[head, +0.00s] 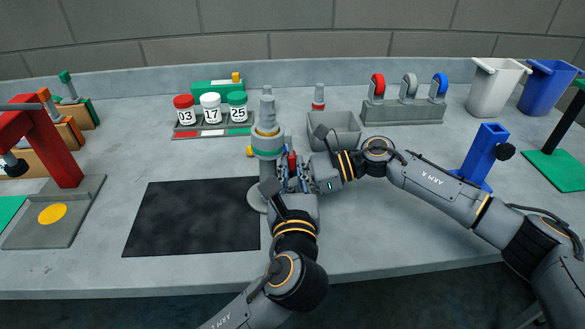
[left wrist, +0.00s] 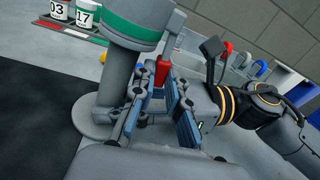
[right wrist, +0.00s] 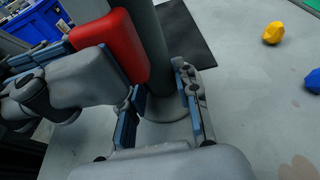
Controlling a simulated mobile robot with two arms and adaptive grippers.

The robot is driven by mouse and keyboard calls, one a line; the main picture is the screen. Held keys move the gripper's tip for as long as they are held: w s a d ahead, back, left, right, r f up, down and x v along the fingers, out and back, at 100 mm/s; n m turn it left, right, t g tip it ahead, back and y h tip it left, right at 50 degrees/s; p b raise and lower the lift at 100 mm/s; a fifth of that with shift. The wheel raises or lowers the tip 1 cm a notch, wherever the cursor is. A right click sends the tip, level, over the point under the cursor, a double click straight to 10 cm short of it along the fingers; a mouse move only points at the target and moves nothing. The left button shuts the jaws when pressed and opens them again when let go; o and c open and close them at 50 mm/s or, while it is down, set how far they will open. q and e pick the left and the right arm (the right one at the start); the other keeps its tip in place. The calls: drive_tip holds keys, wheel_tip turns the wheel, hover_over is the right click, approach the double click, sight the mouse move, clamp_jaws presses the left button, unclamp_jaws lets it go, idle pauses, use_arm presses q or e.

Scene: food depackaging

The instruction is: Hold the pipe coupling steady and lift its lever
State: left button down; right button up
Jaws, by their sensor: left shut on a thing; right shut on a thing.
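The pipe coupling (head: 267,145) is an upright grey post with a green band and a stepped top, on a round foot (left wrist: 98,117). Its red lever (head: 292,160) hangs against its right side; the lever also shows in the left wrist view (left wrist: 163,72) and large in the right wrist view (right wrist: 122,45). My left gripper (head: 292,184) is at the lever from the front, with its fingers (left wrist: 160,98) closed around the red part. My right gripper (right wrist: 160,108) comes from the right, its fingers on both sides of the post low down. The contact points are partly hidden.
A black mat (head: 190,218) lies left of the coupling. Numbered jars (head: 211,107) stand in a rack behind. A grey bin (head: 345,126) and a caster rack (head: 403,112) stand behind my right arm. A blue stand (head: 483,155) is at right.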

use_arm(q)
drive_tip(key=shift+d, duration=0.1)
drive_tip(key=shift+s+d+r+n, duration=0.15)
drive_tip(key=shift+d+n, duration=0.3)
drive_tip(key=shift+n, duration=0.55)
drive_tip(key=shift+w+d+r+n, duration=0.15)
drive_tip(key=shift+d+n, duration=0.25)
drive_tip(key=shift+n, duration=0.6)
drive_tip(key=shift+s+d+r+n, duration=0.2)
drive_tip(key=shift+d+n, duration=0.25)
drive_tip(key=shift+n, duration=0.55)
drive_tip(key=c, duration=1.6)
unclamp_jaws()
drive_tip(key=s, duration=0.7)
drive_tip(key=shift+s+a, duration=0.2)
